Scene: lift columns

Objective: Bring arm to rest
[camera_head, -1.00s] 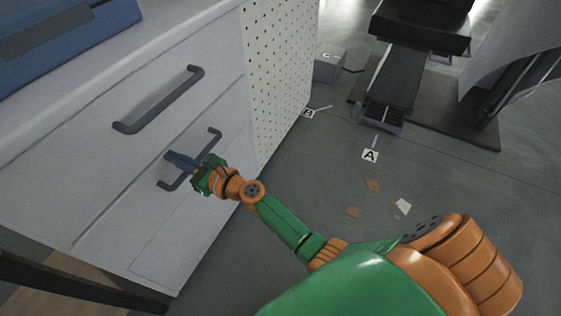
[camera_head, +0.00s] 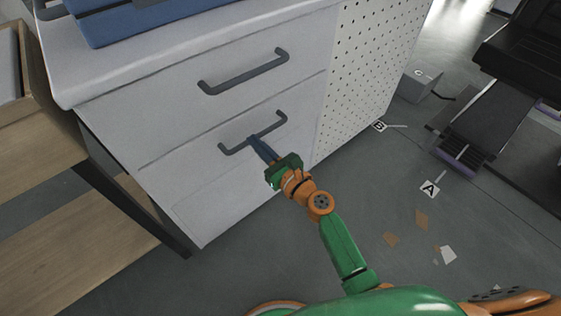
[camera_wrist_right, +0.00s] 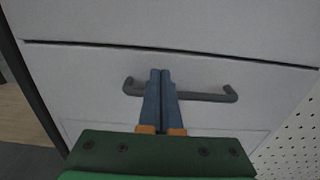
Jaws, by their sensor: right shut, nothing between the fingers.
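My right arm is green and orange and reaches from the bottom of the head view toward the white drawer cabinet (camera_head: 165,120). My right gripper (camera_head: 254,138) has blue-grey fingers pressed together, with nothing between them. Its fingertips overlap the lower drawer handle (camera_head: 229,150) in the head view. In the right wrist view the gripper (camera_wrist_right: 160,75) points at the same handle (camera_wrist_right: 210,97), and its shut fingers cover part of the bar. I cannot tell whether they touch it. The drawers look closed. My left gripper is not in view.
An upper drawer handle (camera_head: 245,78) sits above. A blue case (camera_head: 150,22) lies on the cabinet top. A wooden shelf (camera_head: 45,140) stands at left. Paper scraps (camera_head: 447,255) and a floor marker A (camera_head: 429,189) lie at right. Dark equipment (camera_head: 490,120) stands at far right.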

